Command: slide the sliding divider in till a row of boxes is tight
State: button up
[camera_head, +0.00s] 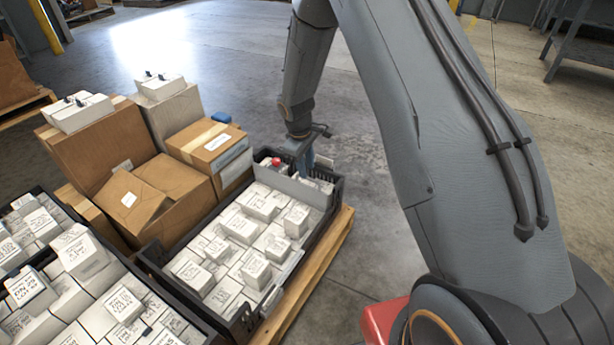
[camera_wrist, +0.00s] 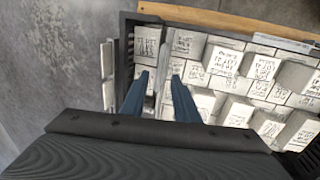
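The black crate (camera_head: 338,190) on a pallet holds rows of white labelled boxes (camera_head: 240,228). The sliding divider (camera_head: 291,187), a pale grey upright plate, stands across the crate near its far end in the head view. My gripper (camera_head: 306,160) is low at that end. In the wrist view its two blue fingers (camera_wrist: 160,75) point down into the crate, apart, with a thin pale strip between them that looks like the divider's edge. I cannot tell whether they touch it. Boxes (camera_wrist: 222,60) fill the crate to the right of the fingers.
A red knob (camera_head: 276,162) shows at the crate's far corner. Brown cartons (camera_head: 160,190) stand close along its left side, and another box-filled crate (camera_head: 75,290) lies at the lower left. Open concrete floor (camera_head: 235,75) lies beyond. The wooden pallet edge (camera_head: 318,265) sticks out at right.

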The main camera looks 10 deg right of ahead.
jog(key=f, duration=0.2)
jog(key=f+b, duration=0.1)
jog(key=shift+w+d+f, duration=0.25)
jog(key=shift+f, duration=0.15)
grip_shut()
